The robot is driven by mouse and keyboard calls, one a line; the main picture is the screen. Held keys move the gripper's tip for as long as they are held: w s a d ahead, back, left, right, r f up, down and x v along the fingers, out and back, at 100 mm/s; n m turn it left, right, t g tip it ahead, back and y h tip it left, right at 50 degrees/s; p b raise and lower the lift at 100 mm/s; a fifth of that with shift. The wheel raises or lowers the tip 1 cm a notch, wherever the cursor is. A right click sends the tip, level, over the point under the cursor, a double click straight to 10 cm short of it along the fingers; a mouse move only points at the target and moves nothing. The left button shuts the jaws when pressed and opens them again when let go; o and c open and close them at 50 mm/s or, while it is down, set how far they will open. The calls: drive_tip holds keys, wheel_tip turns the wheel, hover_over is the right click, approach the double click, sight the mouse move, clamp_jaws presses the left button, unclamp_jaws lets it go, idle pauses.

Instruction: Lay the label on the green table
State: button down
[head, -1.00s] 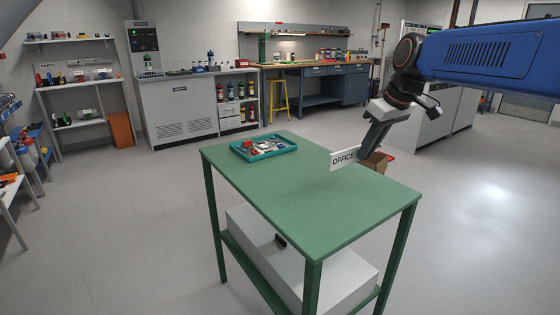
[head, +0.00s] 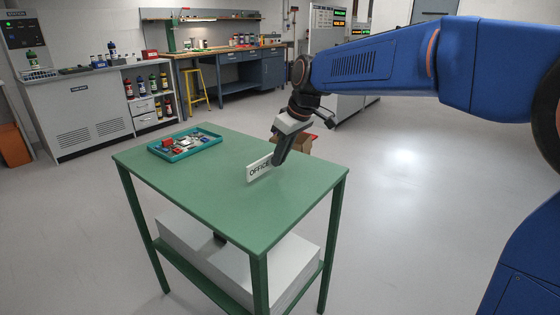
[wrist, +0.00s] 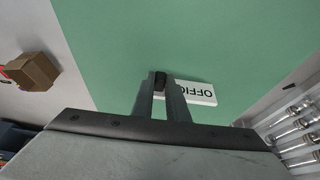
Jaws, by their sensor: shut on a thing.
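The label is a small white plate reading OFFICE (head: 258,169). It stands on edge in my gripper (head: 277,160), which is shut on its right end. The label is over the middle of the green table (head: 225,210), at or just above the top; I cannot tell whether it touches. In the wrist view the label (wrist: 198,92) sticks out to the right of my gripper's fingers (wrist: 165,85), with the green top (wrist: 200,40) behind it. The fingers hide the label's end letters.
A teal tray (head: 185,144) with several small parts lies at the table's back left. A brown box (head: 298,143) is beyond the table's right edge; it also shows in the wrist view (wrist: 33,72). A grey box (head: 240,262) is on the shelf below. The front tabletop is clear.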

drive_tip(key=shift+f, duration=0.85)
drive_tip(key=c, duration=1.7)
unclamp_jaws()
drive_tip(key=shift+f, duration=0.1)
drive_tip(key=shift+c, duration=0.2)
drive_tip(key=v, duration=1.2)
drive_tip(key=s+d+f+m+t+h, duration=0.1)
drive_tip(key=s+d+f+m, duration=0.25)
drive_tip(key=s+d, duration=0.45)
drive_tip(key=s+d+f+m+h, duration=0.15)
drive_tip(key=s+d+f, duration=0.25)
drive_tip(key=s+d, duration=0.4)
drive_tip(key=s+d+f+m, duration=0.2)
drive_tip(key=s+d+f, duration=0.2)
drive_tip(key=s+f, duration=0.2)
drive_tip(key=s+d+f+m+t, duration=0.1)
drive_tip(key=s+d+f+m, duration=0.2)
drive_tip(key=s+f, duration=0.3)
drive_tip(key=s+d+h, duration=0.1)
drive_tip(key=s, duration=0.1)
drive_tip(key=shift+s+d+f, duration=0.25)
drive_tip(key=shift+f, duration=0.15)
